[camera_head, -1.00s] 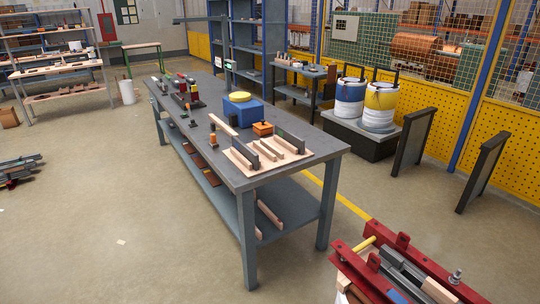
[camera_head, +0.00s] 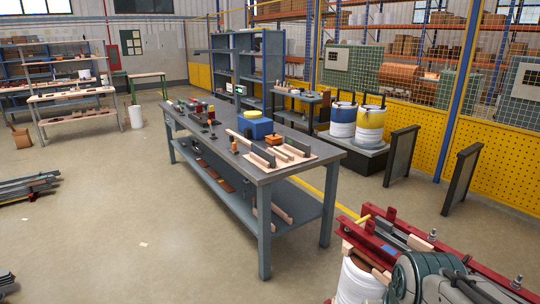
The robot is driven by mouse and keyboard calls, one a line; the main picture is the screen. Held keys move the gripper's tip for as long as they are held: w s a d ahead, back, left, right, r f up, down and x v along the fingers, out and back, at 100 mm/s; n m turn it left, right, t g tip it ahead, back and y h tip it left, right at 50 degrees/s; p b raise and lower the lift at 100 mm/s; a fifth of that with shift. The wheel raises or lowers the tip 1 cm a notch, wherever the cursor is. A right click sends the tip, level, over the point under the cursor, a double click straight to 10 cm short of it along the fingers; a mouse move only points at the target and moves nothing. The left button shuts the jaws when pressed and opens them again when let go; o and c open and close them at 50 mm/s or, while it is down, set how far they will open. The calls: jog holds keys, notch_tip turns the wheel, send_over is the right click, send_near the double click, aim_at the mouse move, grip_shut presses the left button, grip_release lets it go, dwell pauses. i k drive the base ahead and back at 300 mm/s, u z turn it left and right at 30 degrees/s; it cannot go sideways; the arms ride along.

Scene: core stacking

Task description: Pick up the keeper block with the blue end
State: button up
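A red-framed fixture (camera_head: 388,222) stands at the bottom right, with pale wooden and grey bars lying in it. A small blue patch (camera_head: 389,249) shows among these bars. It may be the blue end of the keeper block, but it is too small to be sure. A rounded grey-green part of my arm (camera_head: 408,280) shows at the bottom edge, in front of the fixture, and hides some of it. My gripper's fingertips cannot be made out.
A long grey workbench (camera_head: 285,172) stands in the middle, bearing a blue box (camera_head: 255,128), wooden bars and small parts. A white bucket (camera_head: 355,285) is below the fixture. Two dark upright panels (camera_head: 461,180) stand at the right.

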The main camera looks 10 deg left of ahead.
aim_at(414, 242)
jog(key=u, duration=0.35)
jog(key=i, duration=0.85)
jog(key=z, duration=0.9)
jog(key=k, duration=0.6)
jog(key=u, duration=0.65)
jog(key=i, duration=0.9)
jog(key=z, duration=0.95)
jog(key=i, duration=0.75)
jog(key=z, duration=0.75)
